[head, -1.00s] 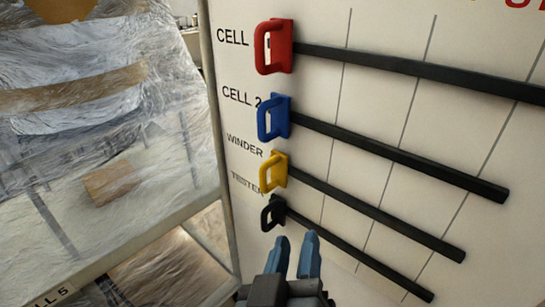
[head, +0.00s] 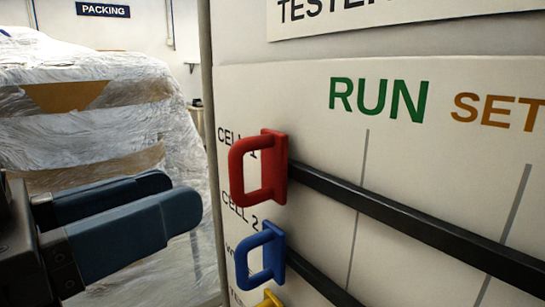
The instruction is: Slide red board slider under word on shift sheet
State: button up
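The red slider (head: 280,170), with a loop handle, sits at the left end of the top black rail (head: 400,218) on the white board, beside the CELL 1 label. My gripper (head: 178,196) reaches in from the left edge, its two blue-grey fingers pointing right toward the red handle. The fingers are apart with nothing seen between them. The tips appear short of the handle and not touching it. The words RUN (head: 378,99) in green and SET (head: 495,110) in orange stand above the rail; SET is cut off by the right edge. The shift sheet is not clearly seen.
The blue slider (head: 275,250) sits just below the red one, at the left end of its rail. A yellow slider (head: 268,298) shows at the bottom edge. A plastic-wrapped load (head: 90,140) stands left of the board, behind my gripper. A PACKING sign (head: 103,10) hangs behind.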

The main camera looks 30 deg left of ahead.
aim_at(231, 174)
jog(key=shift+w+d+p, duration=0.25)
jog(key=shift+w, duration=1.05)
jog(key=shift+w+d+p, duration=0.3)
jog(key=shift+w, duration=1)
jog(key=shift+w+d+p, duration=0.25)
jog(key=shift+w, duration=1.05)
jog(key=shift+c, duration=0.3)
grip_shut()
